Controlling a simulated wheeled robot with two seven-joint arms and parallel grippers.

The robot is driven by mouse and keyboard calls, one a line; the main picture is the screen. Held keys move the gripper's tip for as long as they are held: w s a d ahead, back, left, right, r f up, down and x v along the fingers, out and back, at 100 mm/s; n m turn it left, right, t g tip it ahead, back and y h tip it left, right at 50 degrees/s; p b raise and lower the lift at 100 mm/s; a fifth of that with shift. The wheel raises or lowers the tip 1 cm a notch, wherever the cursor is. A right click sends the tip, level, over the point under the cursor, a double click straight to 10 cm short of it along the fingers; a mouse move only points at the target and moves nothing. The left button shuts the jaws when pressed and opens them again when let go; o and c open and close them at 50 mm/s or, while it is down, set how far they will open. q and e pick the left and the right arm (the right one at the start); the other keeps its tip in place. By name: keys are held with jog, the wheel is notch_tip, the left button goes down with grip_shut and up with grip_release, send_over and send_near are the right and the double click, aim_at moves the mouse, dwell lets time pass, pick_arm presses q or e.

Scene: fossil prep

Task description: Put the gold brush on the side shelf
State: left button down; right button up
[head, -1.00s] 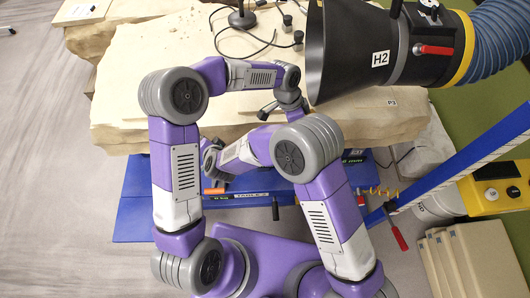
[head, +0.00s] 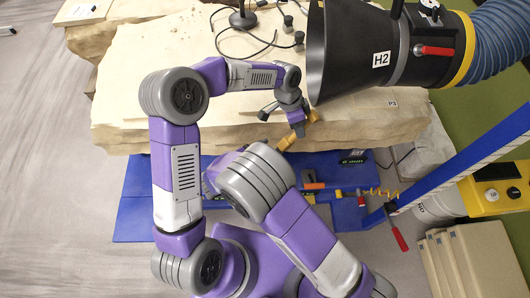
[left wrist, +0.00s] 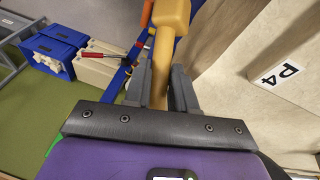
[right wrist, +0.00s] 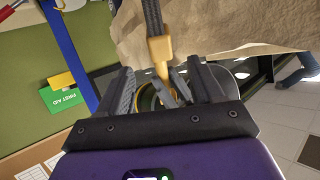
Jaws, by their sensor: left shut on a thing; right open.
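My left gripper (head: 294,121) is shut on the gold brush (head: 287,142), in front of the pale rock block's front edge. In the left wrist view the brush's gold handle (left wrist: 170,25) stands between the two dark fingers (left wrist: 160,88) and reaches past them. My right gripper (right wrist: 165,85) is open. In its wrist view a gold part (right wrist: 160,48) with a dark strip above it shows beyond and between the fingers; I cannot tell whether they touch it. In the head view my right gripper is hidden by its arm. I cannot tell which surface is the side shelf.
The pale rock block (head: 150,85) fills the back. A black extraction hood (head: 345,50) marked H2 overhangs it at right. A blue surface (head: 330,195) with orange- and red-ended tools lies below. A slanted blue post (head: 460,165) and flat boxes (head: 480,255) are at right.

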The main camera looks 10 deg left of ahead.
aim_at(290, 141)
jog(key=x, duration=1.1)
jog(key=shift+f, duration=0.1)
jog(key=c, duration=1.1)
pick_arm(q)
jog(key=c, duration=0.9)
grip_release()
pick_arm(e)
jog(key=shift+c, duration=0.2)
pick_arm(q)
jog(key=shift+o, duration=0.2)
